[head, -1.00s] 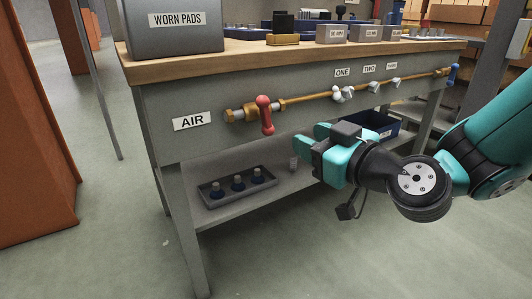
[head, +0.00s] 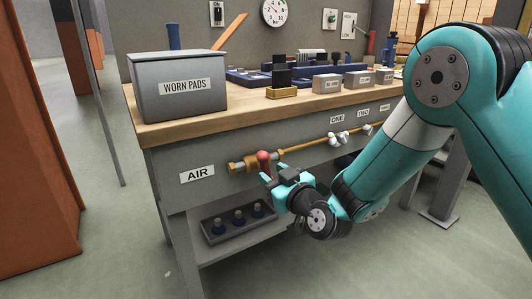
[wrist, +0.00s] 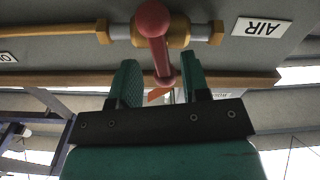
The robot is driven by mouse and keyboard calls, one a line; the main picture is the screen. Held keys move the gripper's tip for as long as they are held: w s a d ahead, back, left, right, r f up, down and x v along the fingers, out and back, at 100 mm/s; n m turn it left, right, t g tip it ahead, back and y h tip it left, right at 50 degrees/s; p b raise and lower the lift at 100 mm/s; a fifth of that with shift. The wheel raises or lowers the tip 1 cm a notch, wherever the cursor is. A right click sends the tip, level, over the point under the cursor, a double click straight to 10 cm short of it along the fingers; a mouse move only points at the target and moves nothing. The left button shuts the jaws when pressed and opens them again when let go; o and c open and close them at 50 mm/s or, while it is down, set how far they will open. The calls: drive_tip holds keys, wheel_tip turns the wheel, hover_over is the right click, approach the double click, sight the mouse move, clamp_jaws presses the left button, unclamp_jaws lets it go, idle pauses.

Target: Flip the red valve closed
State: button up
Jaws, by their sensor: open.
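The red valve (head: 263,157) is on the brass pipe along the bench front, beside the AIR label (head: 197,174). My gripper (head: 274,172) is open just at the valve in the head view and hides the lower part of the handle. In the wrist view my gripper (wrist: 160,76) has one finger on each side of the handle's near end. A gap shows on the left side; contact on the right cannot be told.
The brass pipe (head: 300,147) runs right to white valves (head: 338,138) under number labels. Below is a shelf with a grey tray (head: 238,221). The bench top (head: 230,108) overhangs above, holding the WORN PADS bin (head: 180,86).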

sight(268, 172)
drive_tip(key=shift+p+x, duration=0.35)
drive_tip(key=shift+x, duration=1.75)
clamp_jaws()
drive_tip(key=shift+m, duration=1.3)
unclamp_jaws()
drive_tip(key=shift+s, duration=0.1)
